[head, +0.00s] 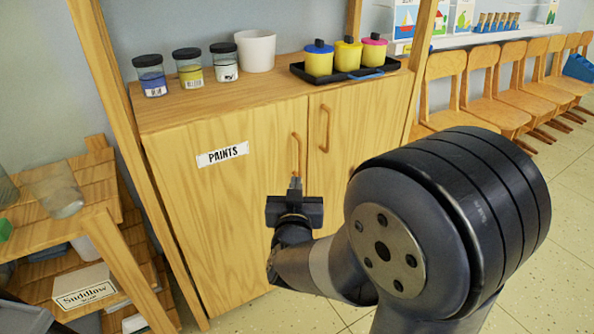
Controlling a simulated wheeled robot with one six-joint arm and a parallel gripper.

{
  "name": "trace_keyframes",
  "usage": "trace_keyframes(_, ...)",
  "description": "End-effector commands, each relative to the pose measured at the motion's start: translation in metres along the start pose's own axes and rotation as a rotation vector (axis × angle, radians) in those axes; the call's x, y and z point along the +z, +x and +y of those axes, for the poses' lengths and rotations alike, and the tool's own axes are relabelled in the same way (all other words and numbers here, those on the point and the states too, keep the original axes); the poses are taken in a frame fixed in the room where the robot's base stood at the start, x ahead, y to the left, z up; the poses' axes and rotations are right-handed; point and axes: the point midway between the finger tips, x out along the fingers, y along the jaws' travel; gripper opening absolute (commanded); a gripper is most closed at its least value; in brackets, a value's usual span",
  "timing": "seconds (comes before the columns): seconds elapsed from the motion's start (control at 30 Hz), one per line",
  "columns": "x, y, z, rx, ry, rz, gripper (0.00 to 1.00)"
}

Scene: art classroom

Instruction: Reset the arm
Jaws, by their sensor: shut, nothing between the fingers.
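My gripper (295,184) is in the middle of the head view, at the end of my dark arm. Its fingers are shut and point up, with nothing seen between them. In the picture the fingertips lie just under the lower end of the left door handle (296,153). I cannot tell whether they touch it. The paints cabinet (215,205) is behind the gripper, with both doors shut. My large arm joint covers the lower right of the cabinet and some floor.
On the cabinet top are several dark-lidded jars (188,68), a white tub (256,50) and a black tray (296,69) of colored pots. A wooden shelf unit (105,215) stands close on the left. Wooden chairs (495,112) line the right wall. Tiled floor (545,270) is clear at right.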

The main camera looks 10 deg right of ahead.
Motion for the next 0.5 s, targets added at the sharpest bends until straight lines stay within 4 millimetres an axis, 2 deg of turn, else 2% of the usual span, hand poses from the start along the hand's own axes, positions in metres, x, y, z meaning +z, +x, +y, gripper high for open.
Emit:
trace_keyframes(0.17, -0.0002, -0.0111, 0.0, 0.0, 0.0, 0.0, 0.0)
trace_keyframes(0.5, 0.0004, -0.0108, 0.0003, 0.001, 0.0, 0.0, 0.0)
